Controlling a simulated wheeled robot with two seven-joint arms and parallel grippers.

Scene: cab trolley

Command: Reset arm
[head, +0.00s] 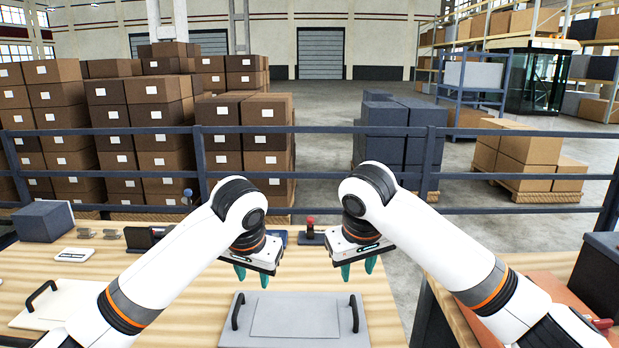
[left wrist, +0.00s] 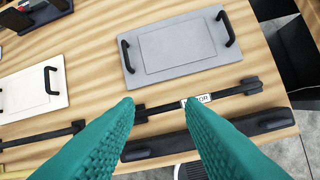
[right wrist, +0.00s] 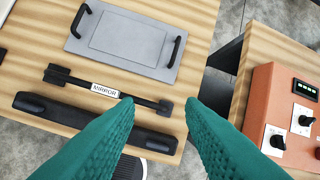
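My left gripper (head: 253,275) is above the wooden table, with its teal fingers pointing down. In the left wrist view its two fingers (left wrist: 175,105) stand apart with nothing between them. My right gripper (head: 359,269) hangs beside it to the right, above the table's right part. In the right wrist view its fingers (right wrist: 162,105) are also apart and empty. Neither gripper touches anything that I can see.
A grey panel with two black handles (head: 295,320) lies on the table (head: 205,285). A cream panel (head: 65,303) lies to its left. A bar labelled MIRROR (right wrist: 105,90) and a black bar (right wrist: 95,123) lie near the edge. An orange control box (right wrist: 285,105) stands at right. A blue railing (head: 320,130) runs behind.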

